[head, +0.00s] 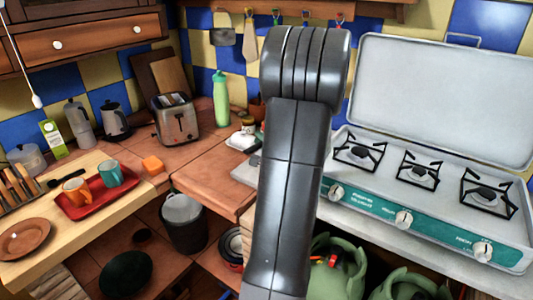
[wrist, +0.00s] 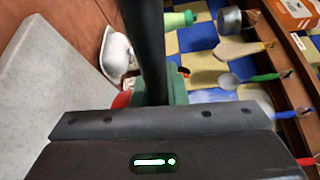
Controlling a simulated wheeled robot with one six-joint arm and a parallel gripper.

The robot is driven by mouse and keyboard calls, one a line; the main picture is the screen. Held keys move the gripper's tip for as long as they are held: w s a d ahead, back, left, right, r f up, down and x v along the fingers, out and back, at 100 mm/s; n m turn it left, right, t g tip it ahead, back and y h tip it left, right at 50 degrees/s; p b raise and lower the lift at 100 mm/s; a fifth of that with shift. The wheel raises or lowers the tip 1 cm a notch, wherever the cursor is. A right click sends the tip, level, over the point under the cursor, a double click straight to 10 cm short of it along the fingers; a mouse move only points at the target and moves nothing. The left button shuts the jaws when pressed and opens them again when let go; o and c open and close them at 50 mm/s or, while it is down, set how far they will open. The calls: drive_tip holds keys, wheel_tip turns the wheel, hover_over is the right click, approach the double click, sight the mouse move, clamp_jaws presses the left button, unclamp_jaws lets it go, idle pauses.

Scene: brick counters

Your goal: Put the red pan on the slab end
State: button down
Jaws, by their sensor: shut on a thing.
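My gripper (wrist: 160,122) spans the bottom of the wrist view. Its fingertips are hidden behind its own dark body. A long black handle (wrist: 151,50) runs from the top edge down behind the gripper, which is shut on it. A small red piece (wrist: 122,99) shows beside the handle, and appears to be the red pan; the rest is hidden. In the head view my arm stands in front of the gripper and pan. The grey slab (head: 244,173) shows partly left of my arm, beside the stove. A pale stone surface (wrist: 45,110) fills the left of the wrist view.
The stove (head: 440,205) with its raised lid (head: 440,100) is at right. A toaster (head: 175,118), a green bottle (head: 220,98) and a white dish (head: 243,141) stand on the tiled counter. Utensils hang on the wall. The counter front (head: 212,180) has clear room.

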drive_tip(key=shift+f, duration=2.8)
drive_tip(key=c, duration=1.5)
unclamp_jaws()
drive_tip(key=shift+o, duration=0.2)
drive_tip(key=shift+s+r, duration=0.1)
drive_tip(key=shift+r, duration=0.1)
drive_tip(key=b+v, duration=0.2)
drive_tip(key=v, duration=1)
drive_tip(key=shift+f, duration=0.2)
